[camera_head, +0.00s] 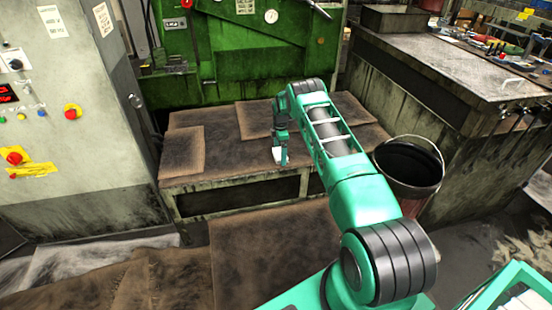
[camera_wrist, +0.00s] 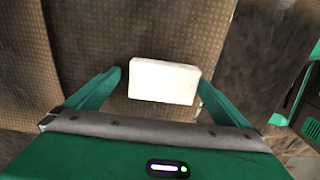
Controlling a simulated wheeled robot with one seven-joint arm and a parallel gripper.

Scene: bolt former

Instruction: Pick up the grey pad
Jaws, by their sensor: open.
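The pad (camera_wrist: 163,81) is a small, pale, off-white block in the wrist view. It lies between the two teal fingers of my gripper (camera_wrist: 161,78), with a gap on each side, wider at the left. The fingers are open. In the head view, my gripper (camera_head: 280,148) points down over the low bench (camera_head: 235,181). A small pale patch of the pad (camera_head: 281,157) shows at the fingertips there; the rest is hidden. I cannot tell how far the fingertips are above the bench top.
Brown textured mats (camera_head: 183,151) cover parts of the bench. A dark bucket (camera_head: 409,168) stands to the right, near my arm. A green machine (camera_head: 240,50) stands behind, a control cabinet (camera_head: 70,110) at left, and a dark metal workbench (camera_head: 455,75) at right.

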